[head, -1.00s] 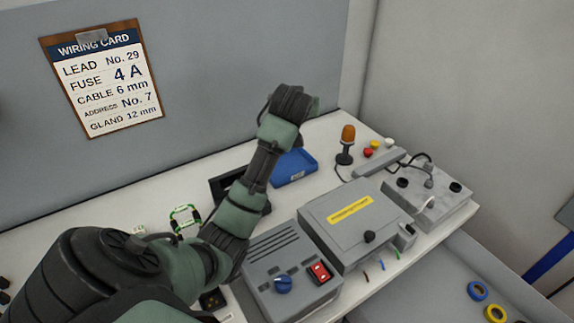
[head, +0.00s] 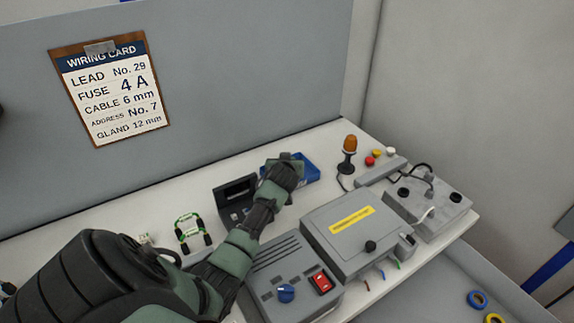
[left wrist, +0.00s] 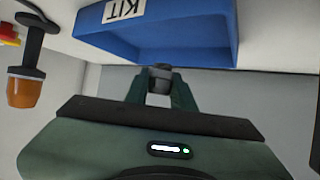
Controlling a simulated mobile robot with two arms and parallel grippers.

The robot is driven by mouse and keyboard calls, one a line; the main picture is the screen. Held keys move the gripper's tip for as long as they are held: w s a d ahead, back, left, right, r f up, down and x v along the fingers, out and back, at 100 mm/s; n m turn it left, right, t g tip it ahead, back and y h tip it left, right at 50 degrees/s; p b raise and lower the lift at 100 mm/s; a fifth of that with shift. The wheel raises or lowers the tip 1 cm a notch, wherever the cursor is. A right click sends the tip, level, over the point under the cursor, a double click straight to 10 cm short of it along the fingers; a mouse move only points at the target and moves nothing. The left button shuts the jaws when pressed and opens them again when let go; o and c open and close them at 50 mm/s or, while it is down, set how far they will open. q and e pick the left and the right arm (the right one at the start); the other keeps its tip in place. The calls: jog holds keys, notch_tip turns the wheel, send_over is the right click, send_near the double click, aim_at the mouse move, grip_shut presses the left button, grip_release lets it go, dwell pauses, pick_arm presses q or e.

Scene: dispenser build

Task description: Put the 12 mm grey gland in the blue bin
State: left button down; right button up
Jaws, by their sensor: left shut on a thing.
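The blue bin (head: 310,172) stands on the bench near the back wall. It also shows in the left wrist view (left wrist: 190,52), upside down, with a white KIT label. My left gripper (left wrist: 160,76) is shut on a small grey gland (left wrist: 160,71). In the head view my left gripper (head: 292,158) is at the bin's left side and hides part of it; the gland cannot be made out there. Whether the gland is over the bin or just short of it, I cannot tell. Its size cannot be read. My right gripper is not in view.
The wiring card (head: 110,93) reads gland 12 mm. An amber beacon (head: 348,150) stands right of the bin. Grey boxes (head: 350,228) line the front, a dark holder (head: 235,195) is on the left, and green-banded leads (head: 188,228) lie further left.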

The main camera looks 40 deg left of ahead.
pick_arm(q)
jog(key=shift+f, duration=2.1)
jog(key=shift+f, duration=0.2)
jog(key=c, duration=1.2)
grip_release()
jog(key=shift+r, duration=0.1)
jog(key=shift+r, duration=0.25)
jog(key=shift+s+d, duration=0.15)
jog(key=shift+d, duration=0.05)
jog(key=shift+v, duration=3.55)
